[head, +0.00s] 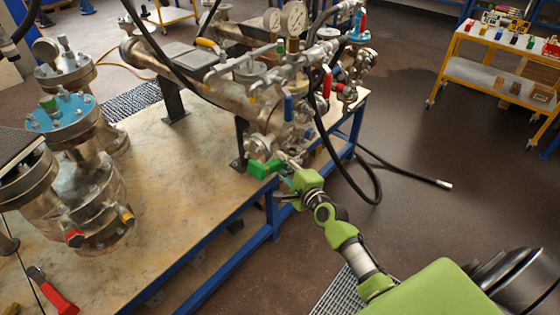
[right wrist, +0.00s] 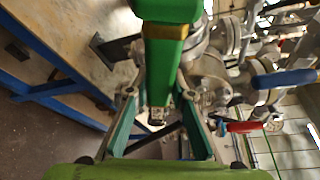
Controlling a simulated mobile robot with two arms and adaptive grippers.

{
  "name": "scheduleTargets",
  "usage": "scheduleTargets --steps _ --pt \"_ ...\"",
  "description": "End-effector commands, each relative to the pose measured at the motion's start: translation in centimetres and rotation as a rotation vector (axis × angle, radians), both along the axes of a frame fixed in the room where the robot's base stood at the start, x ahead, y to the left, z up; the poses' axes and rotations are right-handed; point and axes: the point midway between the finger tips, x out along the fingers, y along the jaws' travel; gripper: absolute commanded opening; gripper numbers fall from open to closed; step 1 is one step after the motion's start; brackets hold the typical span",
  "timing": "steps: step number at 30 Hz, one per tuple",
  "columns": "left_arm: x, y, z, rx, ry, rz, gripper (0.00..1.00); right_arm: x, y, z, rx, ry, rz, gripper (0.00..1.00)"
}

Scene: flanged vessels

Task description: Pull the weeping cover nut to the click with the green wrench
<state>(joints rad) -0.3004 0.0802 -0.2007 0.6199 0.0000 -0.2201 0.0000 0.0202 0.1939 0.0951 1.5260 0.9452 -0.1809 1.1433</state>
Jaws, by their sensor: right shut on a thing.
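The green wrench (head: 264,169) shows as a short green piece by the bench's right edge, beside the pipe fittings. In the right wrist view its green handle (right wrist: 160,75), with a brass-coloured band, runs between the fingers. My right gripper (head: 286,182) is shut on it; the fingers (right wrist: 160,112) also show in the wrist view. The wrench's head is not clearly visible, and I cannot tell whether it touches anything. A flanged vessel with a blue cover (head: 62,121) and several nuts stands at the left. I cannot pick out a weeping nut. My left gripper is not in view.
A pipe assembly with gauges (head: 293,18) and valves stands at the bench's back right. A red-handled tool (head: 55,291) lies at the front left. The bench middle (head: 180,190) is clear. A black hose (head: 400,172) hangs past the bench edge. A yellow cart (head: 500,60) stands right.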

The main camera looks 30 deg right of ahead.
Motion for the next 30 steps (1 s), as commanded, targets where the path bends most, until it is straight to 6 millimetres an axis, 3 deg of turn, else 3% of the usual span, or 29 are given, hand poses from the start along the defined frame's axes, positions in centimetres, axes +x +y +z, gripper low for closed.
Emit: scheduleTargets --steps 1,5,10,22,30 --pt "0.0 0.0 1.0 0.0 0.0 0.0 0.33 0.1 -0.1 1.0 0.023 0.002 -0.002 0.0" --pt "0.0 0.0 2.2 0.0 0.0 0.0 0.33 0.3 -0.3 1.6 0.071 0.022 -0.002 0.0" --pt "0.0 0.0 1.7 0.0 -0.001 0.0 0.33 -0.3 -0.5 1.0 0.072 0.024 -0.001 0.0" --pt "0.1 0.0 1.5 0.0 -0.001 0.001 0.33 -4.0 -2.1 1.0 0.066 0.023 -0.001 0.0" --pt "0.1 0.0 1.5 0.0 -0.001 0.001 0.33 -4.4 -2.3 1.1 0.067 0.022 -0.001 0.0"
